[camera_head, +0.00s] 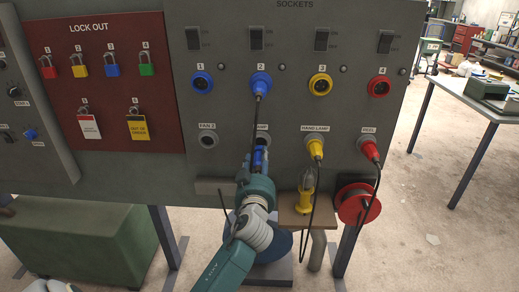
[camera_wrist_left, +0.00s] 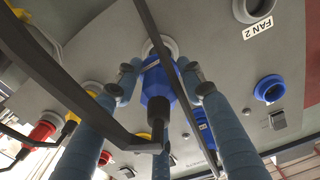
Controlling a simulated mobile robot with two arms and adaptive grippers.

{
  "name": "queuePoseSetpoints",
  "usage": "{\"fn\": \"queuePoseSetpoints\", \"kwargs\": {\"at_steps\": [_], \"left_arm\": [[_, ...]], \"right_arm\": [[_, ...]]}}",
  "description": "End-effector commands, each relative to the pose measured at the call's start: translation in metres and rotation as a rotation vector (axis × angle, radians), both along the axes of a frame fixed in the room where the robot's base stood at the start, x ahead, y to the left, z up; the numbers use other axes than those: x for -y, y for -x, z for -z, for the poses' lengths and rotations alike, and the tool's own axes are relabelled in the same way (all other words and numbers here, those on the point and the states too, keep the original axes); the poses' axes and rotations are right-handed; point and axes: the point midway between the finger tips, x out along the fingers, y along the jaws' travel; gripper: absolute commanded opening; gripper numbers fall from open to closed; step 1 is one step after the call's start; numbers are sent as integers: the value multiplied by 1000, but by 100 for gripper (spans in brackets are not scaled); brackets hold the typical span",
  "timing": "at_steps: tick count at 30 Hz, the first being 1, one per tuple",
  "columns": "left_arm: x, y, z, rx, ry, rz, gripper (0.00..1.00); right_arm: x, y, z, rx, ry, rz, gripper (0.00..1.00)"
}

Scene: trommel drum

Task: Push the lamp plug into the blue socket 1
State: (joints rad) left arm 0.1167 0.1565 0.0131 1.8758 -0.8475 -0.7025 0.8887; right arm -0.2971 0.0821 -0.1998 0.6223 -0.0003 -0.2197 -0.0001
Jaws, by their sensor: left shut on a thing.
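My left gripper (camera_head: 259,165) is shut on a blue plug (camera_head: 261,157) at the lower row of the panel, below socket 2. In the left wrist view the plug (camera_wrist_left: 157,84) sits between the two fingers (camera_wrist_left: 160,85), its front end at a round grey holder (camera_wrist_left: 159,47). I cannot tell whether it is fully seated there. The holder's label is partly hidden by a cable. Blue socket 1 (camera_head: 202,84) is empty, up and left of the gripper; it also shows in the left wrist view (camera_wrist_left: 270,88). My right gripper is not in view.
Blue socket 2 (camera_head: 261,83) holds a plug whose black cable hangs down past the gripper. Yellow socket 3 (camera_head: 320,84) and red socket 4 (camera_head: 379,87) are empty. Yellow (camera_head: 315,148) and red (camera_head: 370,150) plugs sit in the lower row. The FAN 2 holder (camera_head: 208,139) is empty.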

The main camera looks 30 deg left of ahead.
Motion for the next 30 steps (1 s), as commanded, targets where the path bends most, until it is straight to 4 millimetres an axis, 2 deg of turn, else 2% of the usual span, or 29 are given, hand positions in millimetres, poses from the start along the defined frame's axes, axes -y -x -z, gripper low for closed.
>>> {"fn": "queuePoseSetpoints", "kwargs": {"at_steps": [30], "left_arm": [[26, 43, -1, 1, 0, 1, 0]], "right_arm": [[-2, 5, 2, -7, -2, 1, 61]]}}
